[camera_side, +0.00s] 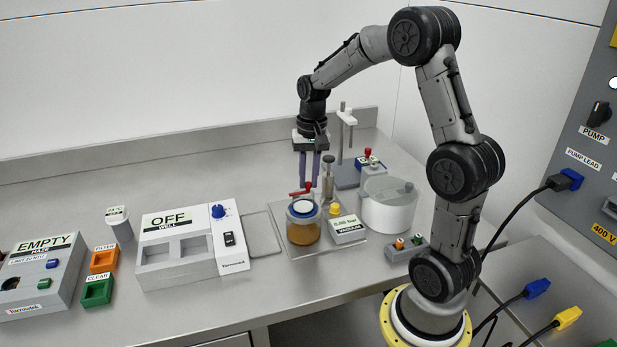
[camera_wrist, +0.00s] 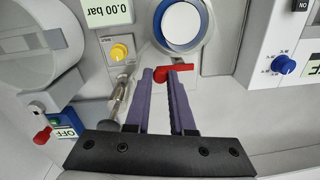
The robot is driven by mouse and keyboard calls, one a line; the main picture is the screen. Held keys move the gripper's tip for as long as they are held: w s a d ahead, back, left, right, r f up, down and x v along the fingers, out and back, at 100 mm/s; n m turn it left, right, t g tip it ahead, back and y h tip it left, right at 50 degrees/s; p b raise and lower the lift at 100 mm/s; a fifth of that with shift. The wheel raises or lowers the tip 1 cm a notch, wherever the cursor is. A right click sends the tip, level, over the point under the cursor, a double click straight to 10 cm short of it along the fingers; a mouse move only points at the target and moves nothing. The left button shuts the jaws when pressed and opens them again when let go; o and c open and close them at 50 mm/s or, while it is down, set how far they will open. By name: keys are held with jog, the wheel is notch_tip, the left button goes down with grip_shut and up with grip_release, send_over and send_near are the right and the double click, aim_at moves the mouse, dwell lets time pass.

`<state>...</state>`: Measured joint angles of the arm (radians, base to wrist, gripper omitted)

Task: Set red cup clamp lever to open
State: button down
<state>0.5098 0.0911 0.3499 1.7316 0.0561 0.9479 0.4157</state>
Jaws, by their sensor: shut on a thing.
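The red cup clamp lever (camera_side: 301,191) sits at the rim of the amber cup (camera_side: 303,231), which has a white and blue top. In the wrist view the lever (camera_wrist: 177,68) lies at the fingertips, beside the round white top (camera_wrist: 181,24) with its blue ring. My gripper (camera_side: 309,184) points down over the lever from above. In the wrist view my gripper (camera_wrist: 168,74) has its two purple fingers close together on the red lever, which shows between and around the tips. The lever's far end is partly hidden by the fingers.
A vacuum gauge box (camera_side: 347,229) with a yellow knob (camera_side: 335,209) stands right of the cup. A metal cylinder (camera_side: 328,179) rises close behind my fingers. A white pot (camera_side: 389,205) is farther right. The OFF well unit (camera_side: 177,249) stands left, with bare bench before it.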

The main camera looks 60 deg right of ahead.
jog(key=shift+r, duration=0.1)
jog(key=c, duration=0.8)
grip_release()
jog(key=shift+o, duration=0.2)
notch_tip(320, 180, up, 14)
jog(key=shift+s+d, duration=0.2)
jog(key=shift+s, duration=0.1)
jog(key=shift+a, duration=0.1)
jog(key=s+a+r+n+t, duration=0.1)
jog(key=s+a+r+n, duration=0.15)
jog(key=a, duration=0.35)
jog(key=s+a+r+n+t, duration=0.1)
jog(key=s+a+r+n, duration=0.1)
jog(key=s+a, duration=0.3)
jog(key=s+a+f+n+t, duration=0.3)
jog(key=s+a+f+n, duration=0.3)
jog(key=s+f, duration=0.3)
jog(key=shift+s+a+f, duration=0.15)
jog(key=shift+s+a, duration=0.05)
jog(key=shift+a, duration=0.3)
